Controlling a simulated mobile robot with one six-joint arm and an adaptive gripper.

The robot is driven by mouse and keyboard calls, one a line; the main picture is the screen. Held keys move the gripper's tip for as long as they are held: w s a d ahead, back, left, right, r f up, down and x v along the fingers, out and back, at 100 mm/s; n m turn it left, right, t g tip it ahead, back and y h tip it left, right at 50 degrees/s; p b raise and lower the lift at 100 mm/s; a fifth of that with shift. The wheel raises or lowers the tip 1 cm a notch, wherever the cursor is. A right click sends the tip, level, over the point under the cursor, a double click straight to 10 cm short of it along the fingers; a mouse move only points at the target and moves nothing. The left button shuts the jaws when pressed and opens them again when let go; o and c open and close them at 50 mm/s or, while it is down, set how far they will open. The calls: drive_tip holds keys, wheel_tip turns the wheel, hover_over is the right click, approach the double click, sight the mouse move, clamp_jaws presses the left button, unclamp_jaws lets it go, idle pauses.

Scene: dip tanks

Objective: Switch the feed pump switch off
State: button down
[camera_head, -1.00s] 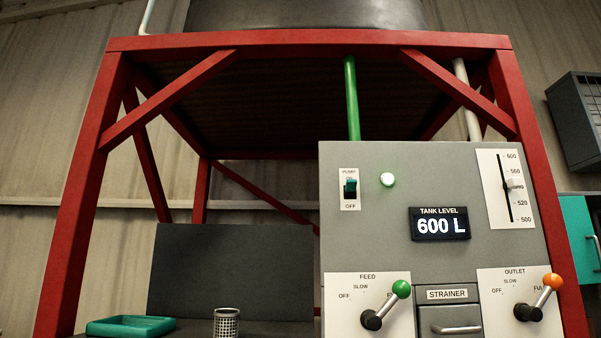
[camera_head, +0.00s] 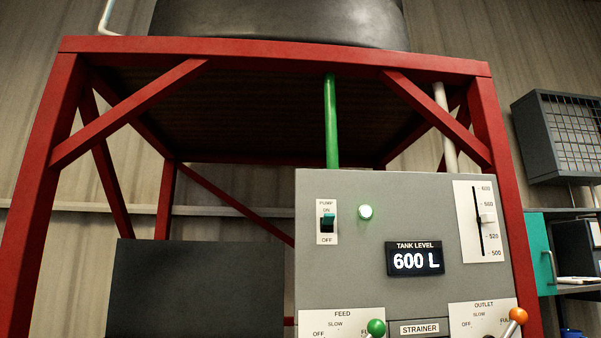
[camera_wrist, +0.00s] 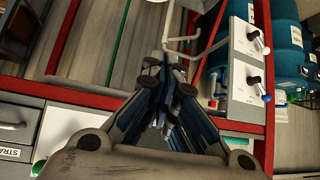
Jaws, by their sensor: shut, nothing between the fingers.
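The pump switch (camera_head: 327,222) is a small rocker with a teal upper part, on a white plate marked PUMP, ON and OFF. It sits at the upper left of the grey control panel (camera_head: 345,285) in the head view. The tank level display (camera_head: 415,260) reads 600 L. My gripper (camera_wrist: 168,75) shows only in the wrist view. Its fingers are shut and empty, in front of a wall and a red frame. The pump switch is not in the wrist view.
A green-knobbed FEED lever (camera_head: 376,328) and an orange-knobbed OUTLET lever (camera_head: 518,315) stick out low on the panel. A red frame (camera_head: 55,165) surrounds it, below a dark tank (camera_head: 280,22). In the wrist view, a white valve box (camera_wrist: 240,65) and blue drums (camera_wrist: 286,45) stand at right.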

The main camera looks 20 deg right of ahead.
drive_tip(key=w+d+r+t+h+p, duration=0.1)
drive_tip(key=w+d+r+p, duration=0.15)
drive_tip(key=r, duration=0.65)
drive_tip(key=w+d+r+m+t+p, duration=0.1)
drive_tip(key=w+r+t+p, duration=0.15)
drive_tip(key=r, duration=0.65)
drive_tip(key=w+d+r+h+p, duration=0.1)
drive_tip(key=w+d+r+p, duration=0.2)
drive_tip(key=r, duration=0.6)
drive_tip(key=m+t+h+p, duration=0.1)
drive_tip(key=t+h+p, duration=0.15)
drive_tip(key=p, duration=0.35)
approach(329, 219)
wheel_tip(329, 219, up, 4)
drive_tip(key=s, duration=0.2)
drive_tip(key=shift+w+d+t+y, duration=0.15)
drive_tip(key=shift+t+y, duration=0.15)
drive_tip(key=shift+y, duration=0.15)
drive_tip(key=shift+w, duration=0.15)
drive_tip(key=p+x, duration=0.3)
drive_tip(key=x, duration=0.6)
drive_tip(key=shift+w+d, duration=0.1)
drive_tip(key=shift+w, duration=0.25)
drive_tip(key=shift+s+f+b, duration=0.1)
drive_tip(key=shift+f+b, duration=0.05)
drive_tip(key=shift+b, duration=0.15)
